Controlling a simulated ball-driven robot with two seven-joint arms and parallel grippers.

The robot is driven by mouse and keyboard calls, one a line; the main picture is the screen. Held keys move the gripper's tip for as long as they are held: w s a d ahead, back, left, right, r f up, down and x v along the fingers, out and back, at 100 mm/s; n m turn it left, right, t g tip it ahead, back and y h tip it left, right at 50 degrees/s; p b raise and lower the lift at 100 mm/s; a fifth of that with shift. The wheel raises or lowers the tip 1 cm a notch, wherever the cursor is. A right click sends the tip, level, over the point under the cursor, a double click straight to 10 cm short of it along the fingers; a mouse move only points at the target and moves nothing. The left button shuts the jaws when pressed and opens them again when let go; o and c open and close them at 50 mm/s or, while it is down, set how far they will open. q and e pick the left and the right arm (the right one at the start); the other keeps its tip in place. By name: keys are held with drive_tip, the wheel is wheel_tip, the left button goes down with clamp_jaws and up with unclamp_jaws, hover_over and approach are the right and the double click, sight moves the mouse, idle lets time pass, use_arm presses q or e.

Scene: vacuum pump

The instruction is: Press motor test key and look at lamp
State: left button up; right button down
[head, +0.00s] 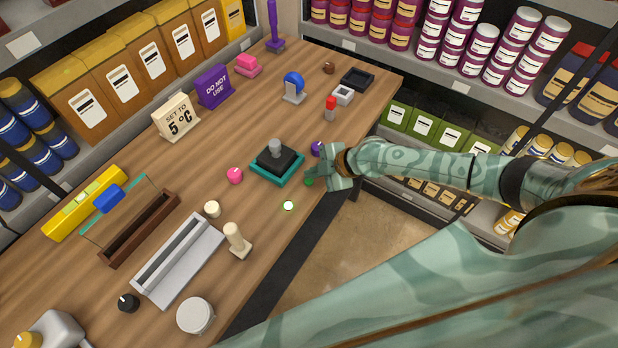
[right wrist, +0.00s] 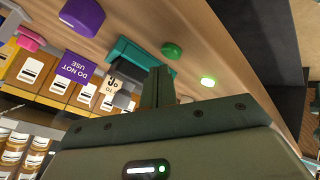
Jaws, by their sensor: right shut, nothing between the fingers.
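A green key (head: 309,181) and a purple key (head: 317,148) sit on the bench near its front edge; no label shows which is the motor test key. In the right wrist view the green key (right wrist: 171,50) is just beyond my fingertips and the purple key (right wrist: 82,17) is farther left. My left gripper is out of view.
A black block with a grey knob on a teal base (head: 277,166) stands just left of my right gripper. A pink knob (head: 235,175) and a beige peg stand (head: 236,240) are farther left. Shelves with cans (head: 450,40) stand behind.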

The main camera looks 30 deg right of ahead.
sight(313, 181)
drive_tip(key=shift+r, duration=0.1)
drive_tip(key=shift+r+p, duration=1.9)
drive_tip(key=shift+r, duration=0.65)
drive_tip(key=shift+f, duration=0.1)
